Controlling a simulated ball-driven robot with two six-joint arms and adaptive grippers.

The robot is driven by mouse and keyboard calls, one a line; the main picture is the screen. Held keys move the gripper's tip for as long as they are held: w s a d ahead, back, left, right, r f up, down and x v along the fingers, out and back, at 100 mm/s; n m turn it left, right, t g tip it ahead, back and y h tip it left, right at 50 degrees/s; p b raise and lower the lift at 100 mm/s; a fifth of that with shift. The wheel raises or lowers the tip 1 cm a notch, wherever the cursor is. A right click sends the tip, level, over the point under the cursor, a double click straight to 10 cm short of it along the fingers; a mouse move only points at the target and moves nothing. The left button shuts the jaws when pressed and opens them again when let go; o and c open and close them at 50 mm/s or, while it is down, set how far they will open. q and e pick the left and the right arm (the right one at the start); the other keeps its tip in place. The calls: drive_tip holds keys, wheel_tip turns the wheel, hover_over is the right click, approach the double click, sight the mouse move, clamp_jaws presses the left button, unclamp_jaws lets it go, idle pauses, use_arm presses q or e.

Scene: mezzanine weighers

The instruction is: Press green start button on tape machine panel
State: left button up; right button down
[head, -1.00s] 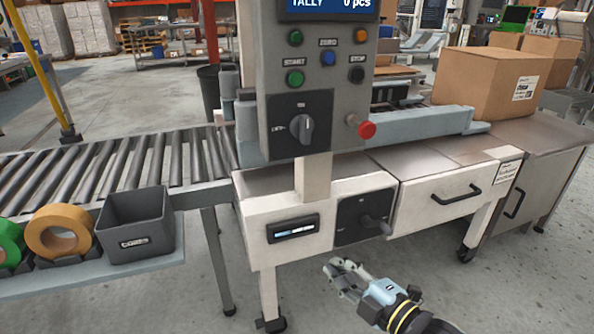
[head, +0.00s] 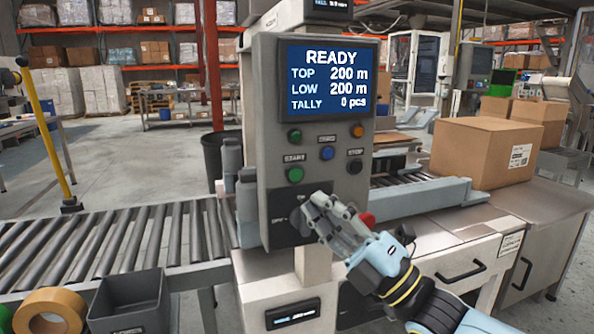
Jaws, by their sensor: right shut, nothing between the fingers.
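The grey tape machine panel (head: 265,150) stands upright in the middle of the head view. Its screen (head: 328,80) reads READY, TOP 200 m, LOW 200 m, TALLY 0 pcs. The green start button (head: 295,174) sits under the START label at the panel's left, and another green button (head: 294,135) is above it. My right gripper (head: 313,212) is shut and empty, in front of the panel's lower part, below and right of the start button. It covers most of the rotary switch there. I cannot tell whether it touches the panel. My left gripper is not in view.
A blue button (head: 327,153), an orange button (head: 358,131) and a black stop button (head: 355,167) share the panel. A red knob (head: 368,219) shows partly behind my gripper. A roller conveyor (head: 130,240) runs left, and a cardboard box (head: 480,152) stands right.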

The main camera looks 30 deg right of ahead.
sight(296, 175)
drive_tip(key=shift+w+f, duration=0.1)
drive_tip(key=shift+w+d+b, duration=0.35)
drive_tip(key=shift+w+b, duration=0.4)
drive_tip(key=shift+w, duration=0.65)
drive_tip(key=shift+w+d+b, duration=0.3)
drive_tip(key=shift+w+b, duration=0.5)
drive_tip(key=shift+w, duration=0.65)
drive_tip(key=shift+w+d+b, duration=0.35)
drive_tip(key=shift+w+b, duration=0.4)
drive_tip(key=shift+w, duration=0.65)
drive_tip(key=shift+w+d, duration=0.1)
drive_tip(key=shift+w, duration=0.3)
drive_tip(key=shift+w+d+b, duration=0.1)
drive_tip(key=shift+w+b, duration=0.25)
drive_tip(key=shift+w, duration=0.05)
drive_tip(key=shift+s, duration=0.1)
drive_tip(key=shift+s+a+p, duration=0.2)
drive_tip(key=shift+s+p, duration=0.35)
drive_tip(key=shift+s, duration=0.2)
